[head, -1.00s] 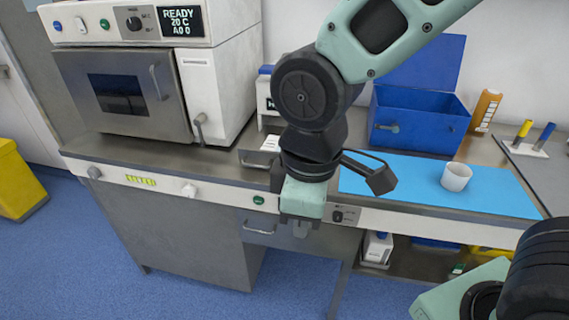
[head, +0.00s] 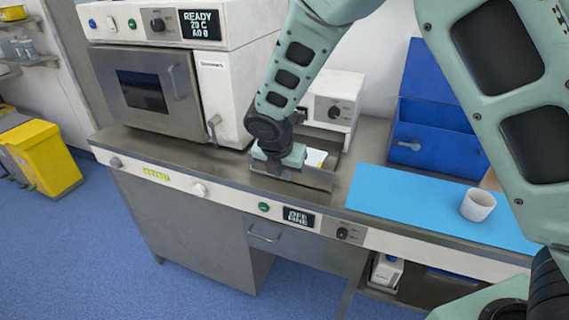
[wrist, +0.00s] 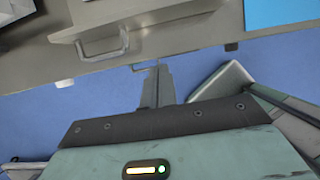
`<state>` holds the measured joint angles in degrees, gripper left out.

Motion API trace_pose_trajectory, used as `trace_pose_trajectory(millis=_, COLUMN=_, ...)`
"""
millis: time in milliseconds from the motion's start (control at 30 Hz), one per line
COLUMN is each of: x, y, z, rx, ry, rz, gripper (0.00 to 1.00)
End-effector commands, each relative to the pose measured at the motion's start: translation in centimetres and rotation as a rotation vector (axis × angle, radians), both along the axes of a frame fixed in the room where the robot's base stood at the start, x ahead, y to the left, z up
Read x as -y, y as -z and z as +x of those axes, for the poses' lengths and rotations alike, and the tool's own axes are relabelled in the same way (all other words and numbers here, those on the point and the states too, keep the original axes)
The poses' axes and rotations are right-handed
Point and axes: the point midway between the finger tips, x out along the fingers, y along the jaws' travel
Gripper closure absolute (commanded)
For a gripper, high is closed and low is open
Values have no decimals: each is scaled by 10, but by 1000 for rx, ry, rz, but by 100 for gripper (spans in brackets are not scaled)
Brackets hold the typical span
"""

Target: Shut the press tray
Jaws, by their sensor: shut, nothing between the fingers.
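The press tray (head: 318,180) is a shallow steel tray with a pale lining, standing out over the bench in front of the white press (head: 326,108). In the wrist view the tray (wrist: 150,12) shows at the top, with its bar handle (wrist: 100,48) on the front. My gripper (head: 279,157) is at the left part of the tray in the head view, and its teal hand covers part of it. In the wrist view my gripper (wrist: 156,86) is shut and empty, its fingers pointing towards the tray front. Whether they touch the tray is not clear.
A white oven-like unit (head: 150,90) stands left of the tray. A blue mat (head: 400,195) with a white cup (head: 477,205) and a blue open box (head: 435,140) are to the right. A drawer handle (head: 265,238) sits below the bench edge.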

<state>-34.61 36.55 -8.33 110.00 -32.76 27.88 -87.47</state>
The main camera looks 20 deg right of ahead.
Motion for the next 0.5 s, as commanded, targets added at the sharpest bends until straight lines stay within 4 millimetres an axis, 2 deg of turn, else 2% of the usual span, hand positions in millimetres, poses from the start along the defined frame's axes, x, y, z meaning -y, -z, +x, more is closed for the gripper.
trace_pose_trajectory(millis=100, x=6, y=24, z=7, rx=-5, ry=0, rz=-5, gripper=100)
trace_pose_trajectory(millis=267, x=13, y=51, z=16, rx=-3, ry=1, rz=-2, gripper=100)
trace_pose_trajectory(millis=500, x=32, y=48, z=42, rx=1, ry=4, rz=1, gripper=100)
